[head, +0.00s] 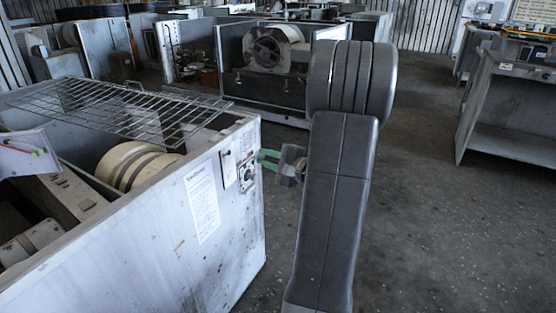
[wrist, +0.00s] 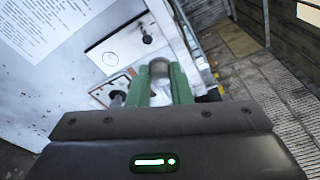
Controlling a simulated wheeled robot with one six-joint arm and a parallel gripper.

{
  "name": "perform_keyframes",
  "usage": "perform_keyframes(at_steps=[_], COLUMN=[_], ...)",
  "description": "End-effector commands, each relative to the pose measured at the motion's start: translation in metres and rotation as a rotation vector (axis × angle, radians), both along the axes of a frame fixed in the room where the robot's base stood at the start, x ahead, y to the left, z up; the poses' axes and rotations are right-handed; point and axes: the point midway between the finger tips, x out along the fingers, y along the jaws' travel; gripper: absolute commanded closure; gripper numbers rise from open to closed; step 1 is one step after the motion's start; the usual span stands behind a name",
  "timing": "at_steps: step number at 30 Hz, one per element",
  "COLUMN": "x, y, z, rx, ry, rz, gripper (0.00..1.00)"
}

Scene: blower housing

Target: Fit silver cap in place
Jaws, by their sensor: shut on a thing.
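My gripper (head: 268,158) has green fingers and is at the front of the white housing (head: 150,250), by its small control panel (head: 248,172). In the wrist view, the fingers (wrist: 160,76) are shut on a rounded silver cap (wrist: 158,66). The cap is over or close to the panel (wrist: 112,55); I cannot tell whether it touches. A small dark knob (wrist: 147,39) shows on the panel just beyond the cap. In the head view the cap is too small and covered to make out.
A paper label (head: 202,202) is on the housing front, left of the panel. A wire grille (head: 120,105) lies across the open top, with a cream drum (head: 135,165) inside. Another blower unit (head: 270,60) stands behind. The floor (head: 430,220) on the right is clear.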

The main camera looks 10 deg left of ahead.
Motion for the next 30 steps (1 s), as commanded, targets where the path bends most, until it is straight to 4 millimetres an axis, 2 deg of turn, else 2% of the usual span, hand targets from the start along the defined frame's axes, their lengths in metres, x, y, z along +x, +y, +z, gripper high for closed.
perform_keyframes(at_steps=[18, 24, 30], x=[0.025, 0.032, 0.035], y=[0.07, 0.087, 0.095], z=[-0.006, -0.006, -0.005], rx=[-0.002, -0.001, -0.001], ry=[-0.001, 0.001, 0.0], rz=[0.003, 0.002, 0.0], gripper=[1.0, 1.0, 1.0])
